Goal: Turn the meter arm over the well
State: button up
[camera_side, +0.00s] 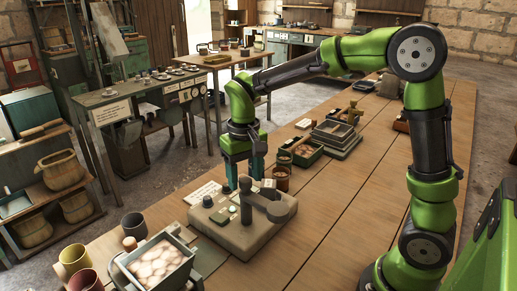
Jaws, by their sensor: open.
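A grey block-shaped unit (228,237) sits on the wooden table at the centre of the side view. An upright dark post (246,208) stands on it. The meter arm appears to be the grey curved piece (281,209) reaching right from beside the post, with a rounded end at the unit's right edge. A short dark knob (207,201) is on the unit's left part. I cannot clearly make out the well. My gripper (244,182) points down with its two teal fingers apart, close around or just above the post's top; contact cannot be told.
A crate of pale round items (154,260) and several cups stand at the front left. A brown jar (282,178) stands just behind the unit, with green trays (302,152) and stacked grey trays (335,138) beyond. The table right of the unit is clear.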

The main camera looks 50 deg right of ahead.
grip_shut()
dwell(0.5)
jog(key=n, duration=0.4)
jog(key=shift+n, duration=0.4)
jog(key=n, duration=0.4)
jog(key=shift+r, duration=0.1)
jog(key=n, duration=0.5)
jog(key=shift+n, duration=2.1)
